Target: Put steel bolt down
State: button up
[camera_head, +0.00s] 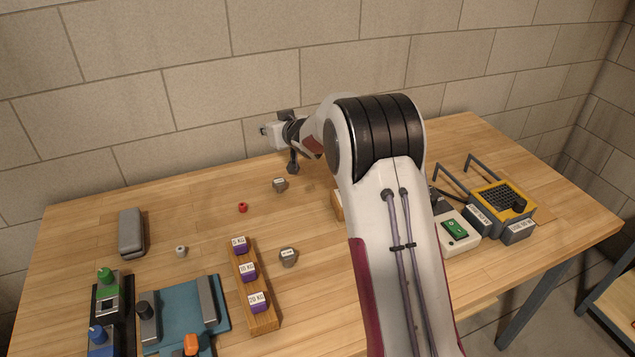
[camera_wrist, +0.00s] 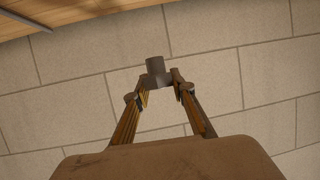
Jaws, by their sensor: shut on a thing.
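My gripper (camera_wrist: 156,88) is shut on the steel bolt (camera_wrist: 155,68), a plain grey piece with a narrower round part and a wider part, held at the fingertips in the wrist view. Behind the bolt there is only block wall, and it touches nothing else that I can see. In the head view my wrist is above the back of the wooden table (camera_head: 330,262), close to the wall. The fingers and bolt are small and dark there, and I cannot tell them apart.
A wooden weight rack (camera_head: 264,320), blue tray (camera_head: 178,312), grey case (camera_head: 131,233) and yellow-topped box (camera_head: 503,198) stand around. The back left is clear.

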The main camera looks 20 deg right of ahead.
jog(key=s+d+f+m+h, duration=0.2)
jog(key=d, duration=0.4)
jog(key=s+d+f+m+h, duration=0.1)
jog(key=d+f+m+h, duration=0.1)
jog(key=d, duration=0.4)
jog(key=shift+s+f+m+h, duration=0.3)
jog(key=shift+s+f+h, duration=0.1)
jog(key=shift+f+h, duration=0.25)
dwell(0.5)
send_over(317, 181)
jog(key=shift+d+f, duration=0.1)
jog(key=shift+f, duration=3.05)
jog(key=shift+f, duration=1.85)
jog(key=shift+f, duration=0.15)
